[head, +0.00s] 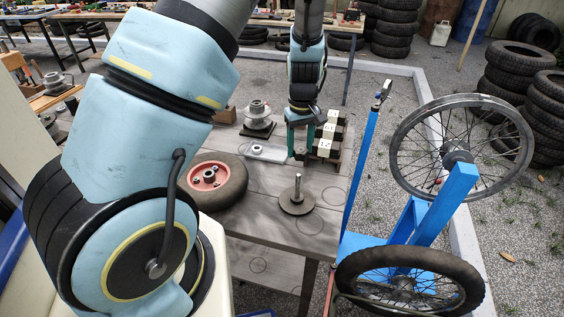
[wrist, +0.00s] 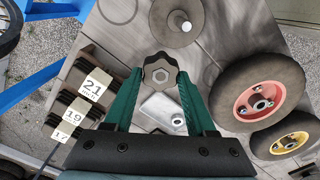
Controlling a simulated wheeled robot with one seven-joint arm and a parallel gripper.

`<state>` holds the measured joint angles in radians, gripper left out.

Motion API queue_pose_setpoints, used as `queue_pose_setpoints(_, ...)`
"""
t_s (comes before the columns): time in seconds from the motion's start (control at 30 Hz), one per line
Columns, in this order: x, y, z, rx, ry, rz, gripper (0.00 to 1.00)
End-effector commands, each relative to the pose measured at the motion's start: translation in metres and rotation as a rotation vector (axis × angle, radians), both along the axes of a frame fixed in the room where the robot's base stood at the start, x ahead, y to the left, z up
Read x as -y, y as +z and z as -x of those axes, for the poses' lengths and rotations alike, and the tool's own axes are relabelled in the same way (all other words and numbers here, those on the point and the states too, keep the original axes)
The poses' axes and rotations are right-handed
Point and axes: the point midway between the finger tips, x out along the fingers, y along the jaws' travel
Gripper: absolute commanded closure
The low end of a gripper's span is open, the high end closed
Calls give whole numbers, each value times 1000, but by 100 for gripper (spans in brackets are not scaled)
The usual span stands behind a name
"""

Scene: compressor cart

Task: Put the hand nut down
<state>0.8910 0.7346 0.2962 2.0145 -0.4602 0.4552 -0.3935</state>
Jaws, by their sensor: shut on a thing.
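The hand nut (wrist: 161,71) is a dark, lobed star knob with a light metal hole in its middle. It sits between the fingertips of my gripper (wrist: 160,75) in the wrist view, and the green fingers are shut on it. The height of the nut above the bench is unclear.
An upright spindle on a round plate (head: 297,203) stands in front of my gripper. A red-hubbed wheel (head: 234,184) lies at the left. Dark blocks with number cards (head: 327,143) stand close at the right. Bare bench (head: 260,225) lies around the spindle plate.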

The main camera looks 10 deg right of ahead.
Motion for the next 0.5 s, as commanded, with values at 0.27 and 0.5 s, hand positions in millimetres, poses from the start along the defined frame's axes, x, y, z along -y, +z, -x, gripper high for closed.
queue_pose_setpoints(0.27, -7, -31, -105, 5, -84, 3, 100)
queue_pose_setpoints(0.5, -28, -27, -156, 2, -116, 2, 100)
